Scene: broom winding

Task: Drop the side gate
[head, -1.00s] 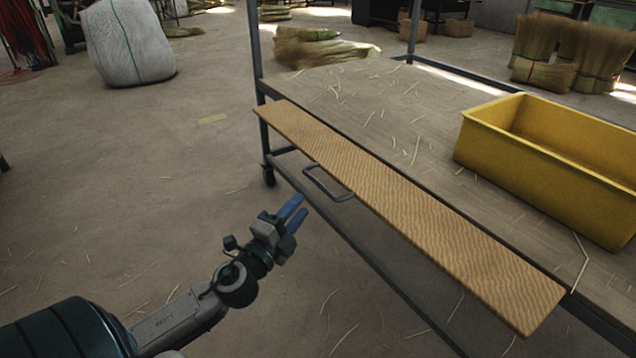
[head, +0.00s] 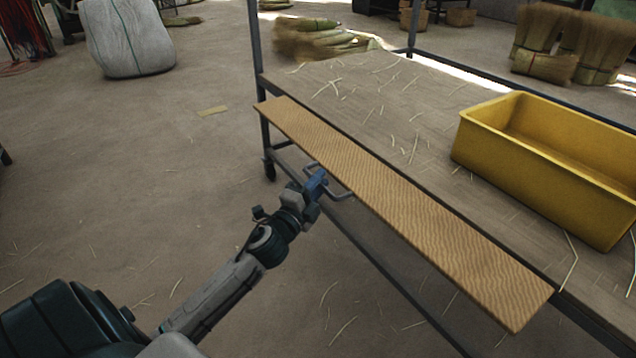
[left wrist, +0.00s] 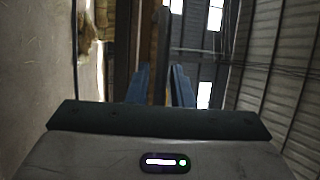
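The side gate (head: 400,211) is a long, narrow tan board with a wood-like grain. It sticks out roughly level along the near edge of the cart. A grey metal handle (head: 343,196) hangs under its near edge, toward its far end. My left gripper (head: 318,182) is at the left part of this handle, its blue fingertips overlapping it. In the left wrist view, a bar that looks like the handle (left wrist: 161,60) stands between the two blue fingers (left wrist: 160,88). Whether they press on it is unclear. My right gripper is not in view.
The gate borders a straw-littered cart deck (head: 350,92) with a metal frame. A yellow bin (head: 540,184) stands on the deck at right. Broom bundles (head: 318,42) and a white sack (head: 128,38) are farther back. The floor to the left is largely clear.

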